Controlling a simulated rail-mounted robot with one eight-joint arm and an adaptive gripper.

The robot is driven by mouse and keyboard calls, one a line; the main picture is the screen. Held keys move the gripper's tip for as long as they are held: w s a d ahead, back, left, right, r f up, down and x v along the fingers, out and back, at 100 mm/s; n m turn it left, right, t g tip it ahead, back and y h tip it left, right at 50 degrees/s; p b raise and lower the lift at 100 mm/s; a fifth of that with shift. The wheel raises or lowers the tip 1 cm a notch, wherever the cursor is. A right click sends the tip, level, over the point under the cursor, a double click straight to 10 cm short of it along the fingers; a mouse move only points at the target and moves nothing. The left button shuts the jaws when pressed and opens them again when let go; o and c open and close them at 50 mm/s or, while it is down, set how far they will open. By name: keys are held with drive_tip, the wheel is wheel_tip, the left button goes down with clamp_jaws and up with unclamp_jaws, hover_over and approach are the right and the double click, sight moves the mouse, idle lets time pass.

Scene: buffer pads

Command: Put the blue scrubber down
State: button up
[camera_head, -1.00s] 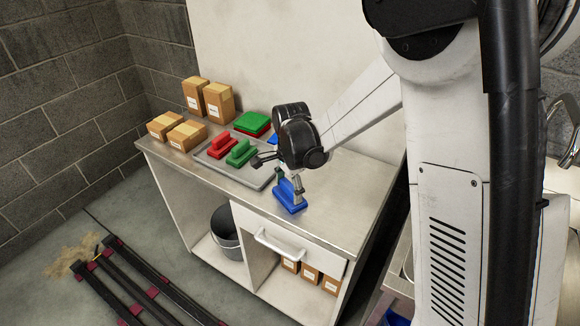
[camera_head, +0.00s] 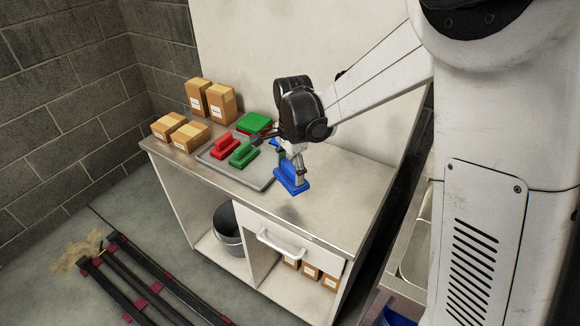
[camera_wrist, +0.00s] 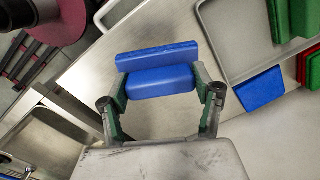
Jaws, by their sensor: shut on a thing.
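The blue scrubber (camera_head: 291,181) is held by my gripper (camera_head: 297,166) over the front part of the steel worktop, to the right of the grey tray (camera_head: 262,185). A dark shadow under it suggests a small gap to the worktop. In the wrist view the blue scrubber (camera_wrist: 155,58) sits between both fingers of my gripper (camera_wrist: 161,88), which are shut on its grip. Its flat base faces away from my palm. Another blue pad (camera_wrist: 259,90) lies at the tray's edge in the wrist view, partly hidden behind my gripper in the head view.
Several cardboard boxes (camera_head: 220,103) stand at the worktop's left end. Bare worktop (camera_head: 335,205) lies to the right of the held scrubber.

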idle(0.4)
drive_tip(key=w+a+r+n+b, duration=0.2)
drive_tip(key=w+a, duration=0.1)
drive_tip(key=a, duration=0.5)
drive_tip(key=w+a+r+n+b, duration=0.1)
drive_tip(key=w+a+n+b, duration=0.2)
drive_tip(key=a, duration=0.4)
drive_tip(key=w+d+f, duration=0.2)
drive_tip(key=w, duration=0.1)
drive_tip(key=w+d+f+p, duration=0.1)
drive_tip(key=w+d+f, duration=0.1)
drive_tip(key=w+d, duration=0.1)
drive_tip(key=w+d+f+p, duration=0.1)
drive_tip(key=w+d+f, duration=0.1)
drive_tip(key=shift+w+d+f, duration=0.15)
drive_tip(key=shift+w+f, duration=0.2)
drive_tip(key=shift+w, duration=0.05)
drive_tip(key=shift+f, duration=1.95)
drive_tip(key=shift+f, duration=0.1)
drive_tip(key=shift+f, duration=0.1)
drive_tip(key=o, duration=1.3)
